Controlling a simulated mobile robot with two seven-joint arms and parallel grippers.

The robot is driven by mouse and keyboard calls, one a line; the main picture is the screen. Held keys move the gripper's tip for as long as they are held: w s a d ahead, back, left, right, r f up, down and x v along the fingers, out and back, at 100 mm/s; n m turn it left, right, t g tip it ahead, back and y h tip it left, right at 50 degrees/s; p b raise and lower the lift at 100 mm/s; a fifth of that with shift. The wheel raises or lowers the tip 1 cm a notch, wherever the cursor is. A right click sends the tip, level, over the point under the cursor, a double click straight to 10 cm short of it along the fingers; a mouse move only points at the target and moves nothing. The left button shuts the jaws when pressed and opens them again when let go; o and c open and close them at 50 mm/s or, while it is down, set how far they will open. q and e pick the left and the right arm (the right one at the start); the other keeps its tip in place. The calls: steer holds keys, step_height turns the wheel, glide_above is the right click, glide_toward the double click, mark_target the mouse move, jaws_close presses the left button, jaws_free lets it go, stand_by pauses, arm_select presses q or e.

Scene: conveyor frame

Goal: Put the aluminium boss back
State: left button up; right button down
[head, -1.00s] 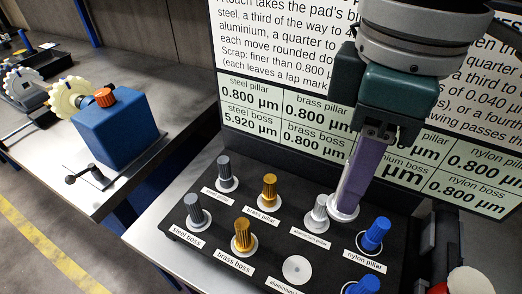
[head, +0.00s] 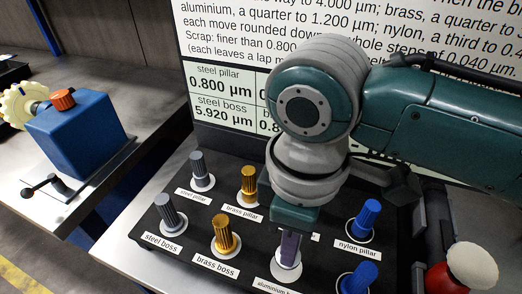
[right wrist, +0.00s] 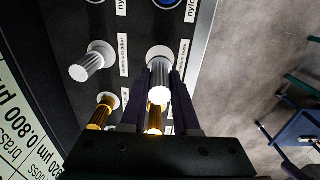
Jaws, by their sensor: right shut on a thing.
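My right gripper (head: 289,250) points down over the aluminium boss place at the front of the black rack. In the right wrist view its fingers (right wrist: 160,95) are shut on the aluminium boss (right wrist: 160,82), a ribbed silvery knob. The boss lines up with the white round seat (right wrist: 160,54) beside its label. I cannot tell whether it touches the seat. The seat also shows below the fingers in the head view (head: 286,274). The boss is mostly hidden there. My left gripper is not in view.
On the rack (head: 150,228) stand the steel boss (head: 170,214), brass boss (head: 222,234), brass pillar (head: 249,184), steel pillar (head: 199,166) and nylon pillar (head: 365,218). The aluminium pillar (right wrist: 88,66) stands beside the gripper. A board rises behind. A red and white object (head: 470,268) stands at right.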

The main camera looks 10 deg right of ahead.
mark_target(298, 258)
steer(key=shift+f, duration=1.5)
steer(key=shift+b, duration=0.3)
steer(key=shift+f, duration=0.2)
steer(key=c, duration=0.7)
jaws_free()
steer(key=shift+o, duration=0.2)
